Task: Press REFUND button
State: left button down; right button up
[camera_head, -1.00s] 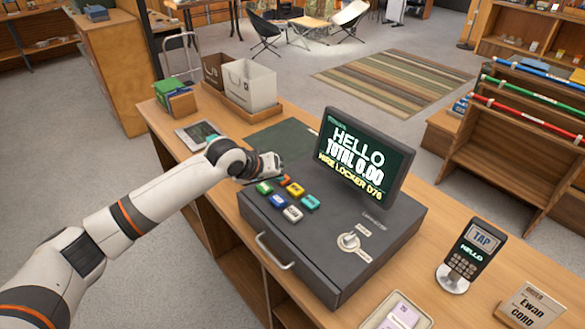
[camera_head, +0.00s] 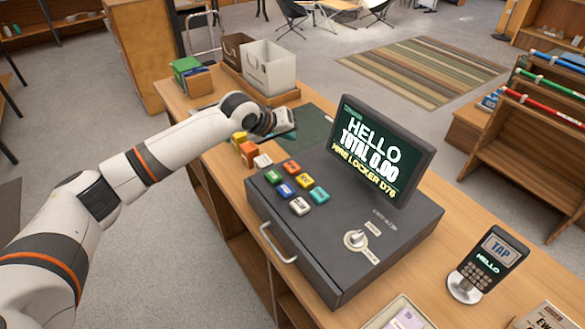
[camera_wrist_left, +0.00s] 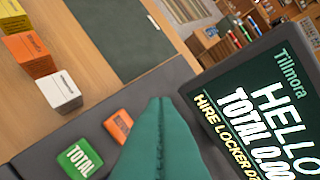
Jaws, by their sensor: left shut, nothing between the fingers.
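The dark cash register (camera_head: 330,255) stands on the wooden counter with several coloured buttons on its top. They include a green TOTAL button (camera_wrist_left: 78,158), an orange button (camera_head: 292,167), a blue one (camera_head: 286,190), a yellow one (camera_head: 305,181), a teal one (camera_head: 320,195) and a white one (camera_head: 300,206). The orange button also shows in the left wrist view (camera_wrist_left: 118,126), but I cannot read REFUND on any button. My left gripper (camera_head: 288,123) is shut and empty, raised beyond the buttons and left of the screen. Its teal fingers (camera_wrist_left: 160,140) hide part of the register top. My right gripper is not in view.
The register screen (camera_head: 378,150) reads HELLO, TOTAL 0.00. Small yellow, orange and white boxes (camera_head: 262,161) stand on the counter behind the register's left edge. A dark green mat (camera_wrist_left: 115,35) lies beyond. A card reader (camera_head: 485,260) stands at the right.

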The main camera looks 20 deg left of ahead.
pick_arm(q)
jog(key=b, duration=0.6)
send_over(288, 168)
notch_tip(288, 168, down, 6)
jog(key=shift+r, duration=0.2)
jog(key=shift+f, duration=1.1)
dwell(0.4)
jog(key=shift+f, duration=0.15)
jog(key=shift+f, duration=0.25)
